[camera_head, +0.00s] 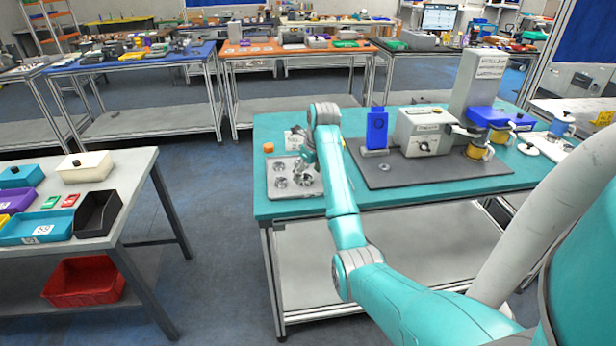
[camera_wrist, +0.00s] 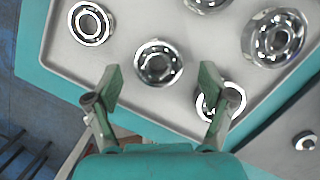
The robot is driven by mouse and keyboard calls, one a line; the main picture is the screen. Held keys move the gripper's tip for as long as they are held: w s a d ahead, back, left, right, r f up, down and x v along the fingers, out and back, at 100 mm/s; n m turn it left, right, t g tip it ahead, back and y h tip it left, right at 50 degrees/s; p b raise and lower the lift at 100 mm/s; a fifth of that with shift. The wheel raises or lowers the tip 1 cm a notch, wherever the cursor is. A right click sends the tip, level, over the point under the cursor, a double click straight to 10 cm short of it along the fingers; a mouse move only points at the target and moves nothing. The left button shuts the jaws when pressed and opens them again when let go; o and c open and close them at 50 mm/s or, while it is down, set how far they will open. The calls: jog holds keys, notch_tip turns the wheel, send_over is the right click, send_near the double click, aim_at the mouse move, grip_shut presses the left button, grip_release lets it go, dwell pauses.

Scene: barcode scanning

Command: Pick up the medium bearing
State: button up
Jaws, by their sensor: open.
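Several silver ring bearings lie flat in a grey tray (camera_head: 318,189), whose rim also shows in the wrist view (camera_wrist: 62,75). In the wrist view, the largest-looking bearing (camera_wrist: 258,42) is at upper right, and another bearing (camera_wrist: 79,32) is at upper left. A mid-sized bearing (camera_wrist: 143,70) lies just beyond the gap between my fingertips. I cannot tell for sure which one is the medium bearing. My gripper (camera_wrist: 161,84) is open and empty above the tray's near edge; its right finger partly covers a bearing (camera_wrist: 204,105). In the head view my gripper (camera_head: 304,170) is over the tray.
The tray sits on a teal table (camera_head: 262,205). To its right a dark mat (camera_head: 440,176) carries a grey machine (camera_head: 423,132) and a blue stand (camera_head: 377,130). A small ring (camera_wrist: 306,143) lies on the mat. An orange object (camera_head: 268,147) sits behind the tray.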

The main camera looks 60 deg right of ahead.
jog(key=shift+w+f, duration=0.25)
jog(key=shift+f, duration=0.25)
jog(key=c, duration=1.3)
jog(key=shift+c, duration=0.2)
jog(key=shift+r, duration=0.1)
